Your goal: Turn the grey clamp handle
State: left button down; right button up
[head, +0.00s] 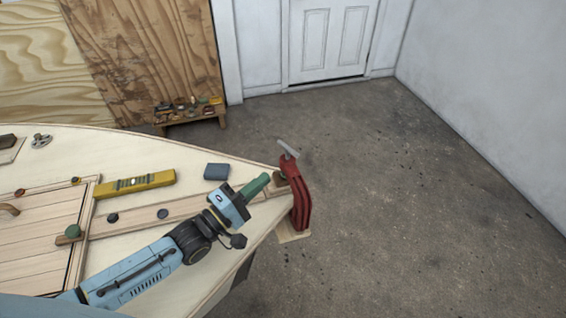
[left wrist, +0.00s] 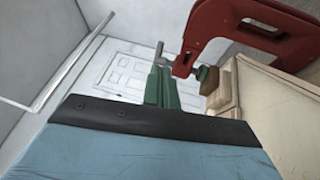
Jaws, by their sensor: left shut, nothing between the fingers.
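The red clamp (head: 299,200) grips the tip of the plywood hull, and its red frame also shows at the upper right of the left wrist view (left wrist: 205,32). Its grey handle (head: 288,149) stands tilted above the clamp in the head view; a grey bar end shows in the left wrist view (left wrist: 159,50). My left gripper (head: 263,180) has green fingers, shut and empty, just left of the clamp and below the handle. In the left wrist view its fingers (left wrist: 161,85) point toward the bar end; I cannot tell whether they touch it. My right gripper is not in view.
A low bench with small items (head: 188,112) stands by the plywood sheets. The floor right of the hull is clear.

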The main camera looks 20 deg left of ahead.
aim_at(284, 164)
pick_arm(q)
jog(key=x, duration=0.7)
jog(key=shift+w, duration=0.2)
jog(key=shift+d+r, duration=0.1)
jog(key=shift+d, duration=0.05)
jog(key=shift+d+n+t+y+p, duration=0.15)
jog(key=shift+n+t+y+p, duration=0.25)
jog(key=shift+y+p, duration=0.2)
